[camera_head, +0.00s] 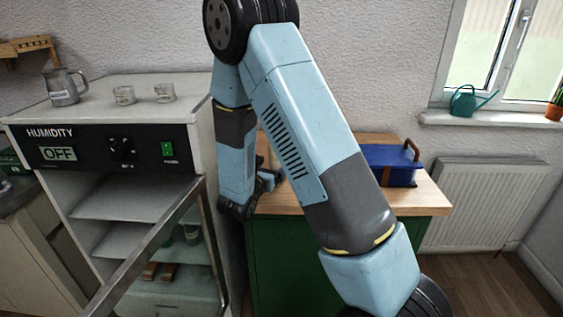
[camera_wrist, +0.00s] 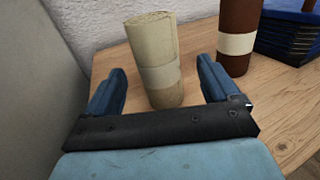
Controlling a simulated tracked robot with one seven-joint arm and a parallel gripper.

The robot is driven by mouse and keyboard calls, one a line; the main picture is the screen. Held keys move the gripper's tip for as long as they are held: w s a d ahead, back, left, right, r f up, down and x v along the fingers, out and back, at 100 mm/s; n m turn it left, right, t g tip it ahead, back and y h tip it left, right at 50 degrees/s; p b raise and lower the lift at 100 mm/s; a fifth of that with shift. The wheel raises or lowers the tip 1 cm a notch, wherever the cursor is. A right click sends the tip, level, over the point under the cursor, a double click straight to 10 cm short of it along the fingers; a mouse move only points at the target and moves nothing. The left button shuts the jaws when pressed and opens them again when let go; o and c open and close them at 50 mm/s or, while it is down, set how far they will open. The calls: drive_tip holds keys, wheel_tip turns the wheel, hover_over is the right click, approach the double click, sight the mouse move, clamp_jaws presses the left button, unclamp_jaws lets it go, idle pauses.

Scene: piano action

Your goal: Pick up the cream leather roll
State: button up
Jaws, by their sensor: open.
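My gripper (camera_wrist: 162,85) is open, with one blue finger to the left of the roll and one to the right. The roll's lower part shows between the fingers, and I see a gap on each side. In the head view my gripper (camera_head: 268,178) is low over the wooden top, and my arm hides most of that area. The roll is hardly visible there.
A brown roll (camera_wrist: 238,35) with a cream band stands right of my gripper, beside a dark blue stack (camera_wrist: 288,38). The wooden top (camera_head: 425,195) also bears a blue box (camera_head: 388,165). The humidity cabinet (camera_head: 120,150) is close on the left, its door open.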

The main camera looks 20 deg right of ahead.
drive_tip(key=shift+x, duration=3.5)
drive_tip(key=shift+a, duration=0.1)
drive_tip(key=shift+c, duration=0.3)
drive_tip(key=c, duration=1.1)
